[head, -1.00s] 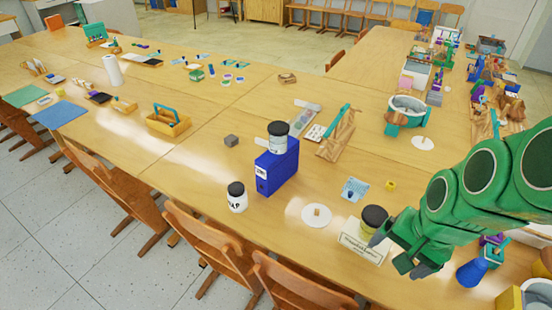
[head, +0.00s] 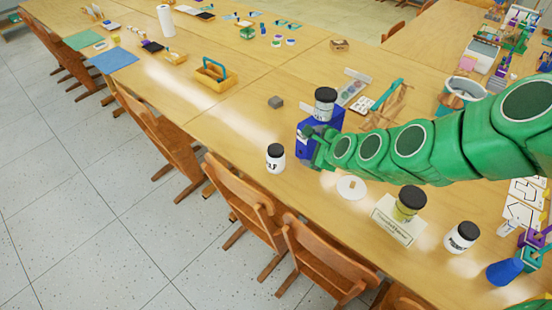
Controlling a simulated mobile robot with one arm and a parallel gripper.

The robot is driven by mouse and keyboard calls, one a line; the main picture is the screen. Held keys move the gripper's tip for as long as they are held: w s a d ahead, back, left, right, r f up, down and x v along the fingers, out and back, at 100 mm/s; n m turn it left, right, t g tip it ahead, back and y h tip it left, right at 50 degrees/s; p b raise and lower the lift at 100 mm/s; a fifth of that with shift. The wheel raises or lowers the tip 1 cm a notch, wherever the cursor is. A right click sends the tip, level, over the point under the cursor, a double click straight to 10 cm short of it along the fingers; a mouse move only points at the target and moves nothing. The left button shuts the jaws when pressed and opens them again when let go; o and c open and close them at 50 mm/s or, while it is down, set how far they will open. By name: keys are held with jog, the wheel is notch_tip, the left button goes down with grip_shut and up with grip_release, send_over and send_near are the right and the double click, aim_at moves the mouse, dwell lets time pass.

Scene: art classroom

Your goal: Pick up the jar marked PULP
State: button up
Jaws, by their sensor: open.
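A white jar with a black lid (head: 275,158) stands on the table near its front edge. Its dark lettering is only partly visible, and I cannot read it surely as PULP. A second black-lidded jar (head: 325,104) stands on top of a blue box file (head: 331,119), its marking not readable.
Chairs (head: 245,205) line the front edge.

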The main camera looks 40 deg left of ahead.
jog(key=a+f+m+t+y, duration=0.1)
jog(key=a+f+m+t, duration=0.1)
jog(key=a+f+m, duration=0.6)
jog(key=m+t, duration=0.4)
jog(key=m, duration=0.3)
send_near(275, 149)
jog(key=x, duration=0.4)
jog(key=shift+a+f, duration=0.15)
jog(key=shift+f, duration=0.25)
jog(key=shift+d+f+x, duration=0.1)
jog(key=shift+f+x, duration=0.05)
jog(key=shift+x, duration=1.8)
jog(key=shift+d+f+x, duration=0.1)
jog(key=shift+d+x, duration=0.05)
jog(key=shift+x, duration=1.8)
jog(key=shift+w, duration=0.15)
jog(key=c, duration=1.3)
